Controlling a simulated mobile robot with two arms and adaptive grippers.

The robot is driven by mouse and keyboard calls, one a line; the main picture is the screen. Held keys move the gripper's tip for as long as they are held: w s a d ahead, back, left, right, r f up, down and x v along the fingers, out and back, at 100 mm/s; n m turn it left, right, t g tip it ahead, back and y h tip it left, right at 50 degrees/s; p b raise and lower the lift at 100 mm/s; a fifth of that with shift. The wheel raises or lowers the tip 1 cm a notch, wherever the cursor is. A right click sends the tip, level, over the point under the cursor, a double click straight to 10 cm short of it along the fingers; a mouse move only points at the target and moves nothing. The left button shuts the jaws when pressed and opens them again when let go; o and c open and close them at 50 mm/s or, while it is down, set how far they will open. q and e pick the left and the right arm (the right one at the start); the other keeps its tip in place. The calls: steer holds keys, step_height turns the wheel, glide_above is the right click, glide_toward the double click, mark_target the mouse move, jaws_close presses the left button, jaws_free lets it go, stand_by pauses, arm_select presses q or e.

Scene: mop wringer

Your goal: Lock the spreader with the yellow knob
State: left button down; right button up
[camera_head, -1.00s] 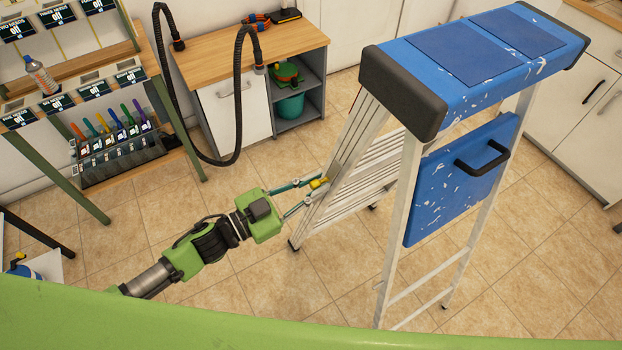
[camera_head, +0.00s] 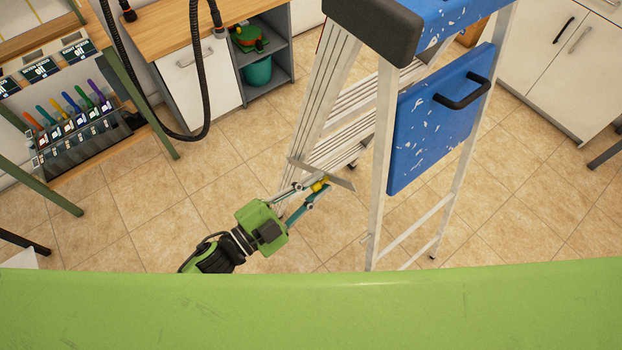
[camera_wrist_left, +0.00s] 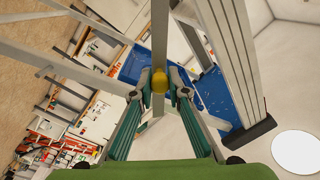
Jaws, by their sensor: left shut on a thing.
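A stepladder with a blue top and bare metal legs (camera_head: 385,150) stands open on the tiled floor in the head view. A flat metal spreader bar (camera_head: 342,182) shows at its side between the legs. The small yellow knob (camera_head: 319,186) sits on that bar. It also shows in the left wrist view (camera_wrist_left: 159,81), centred between my fingertips. My left gripper (camera_head: 312,190), green with teal fingers, is shut on the knob from the left and below. Its two fingers also show in the left wrist view (camera_wrist_left: 160,95). My right gripper is not in view.
A blue panel with a black handle (camera_head: 440,118) hangs within the ladder. A wooden-topped cabinet (camera_head: 200,90) with a black hose (camera_head: 195,80) stands at the back left, beside a rack of coloured-handled tools (camera_head: 80,130). Floor left of the ladder is clear.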

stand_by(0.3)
arm_select(q)
steer(key=c, duration=1.9)
jaws_free()
steer(key=shift+s, duration=0.1)
steer(key=v, duration=1.2)
